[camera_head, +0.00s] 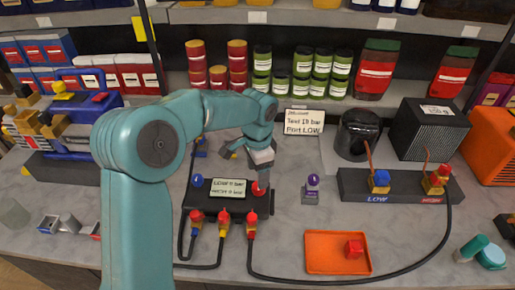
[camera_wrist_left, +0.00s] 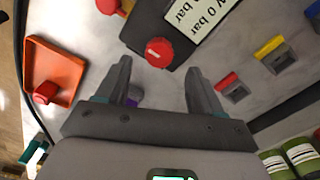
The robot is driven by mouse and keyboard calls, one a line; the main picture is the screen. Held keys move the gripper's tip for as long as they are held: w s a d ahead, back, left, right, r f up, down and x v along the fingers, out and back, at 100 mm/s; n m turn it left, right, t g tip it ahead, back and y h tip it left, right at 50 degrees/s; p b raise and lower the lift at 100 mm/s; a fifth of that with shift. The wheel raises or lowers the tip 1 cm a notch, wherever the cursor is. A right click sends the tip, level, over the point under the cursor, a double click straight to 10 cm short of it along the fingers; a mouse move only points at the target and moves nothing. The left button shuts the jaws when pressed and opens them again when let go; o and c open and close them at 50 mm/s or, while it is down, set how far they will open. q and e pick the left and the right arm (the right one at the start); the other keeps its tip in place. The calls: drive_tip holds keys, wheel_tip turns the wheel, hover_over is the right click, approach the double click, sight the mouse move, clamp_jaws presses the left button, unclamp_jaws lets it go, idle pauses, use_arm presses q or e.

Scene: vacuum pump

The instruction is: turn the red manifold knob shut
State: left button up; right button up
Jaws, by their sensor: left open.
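The red manifold knob (camera_head: 259,189) sits on the right end of the dark manifold block (camera_head: 228,207), and a pale pointer mark shows on its top in the left wrist view (camera_wrist_left: 158,52). My left gripper (camera_head: 262,172) reaches in above the knob, pointing down. In the left wrist view my left gripper (camera_wrist_left: 159,68) is open, with one finger on each side of the space just short of the knob. Whether a finger touches the knob is not clear, but nothing is clamped. My right gripper is not in view.
A blue knob (camera_head: 197,181) and a printed label (camera_head: 228,187) are also on the block. Hoses run along its front. An orange tray (camera_head: 321,263) with a red block (camera_head: 354,248) and a purple-topped fitting (camera_head: 312,183) stand to the right. A LOW-marked base (camera_head: 400,194) lies beyond.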

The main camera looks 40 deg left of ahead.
use_arm(q)
wheel_tip(320, 180, up, 11)
idle(0.6)
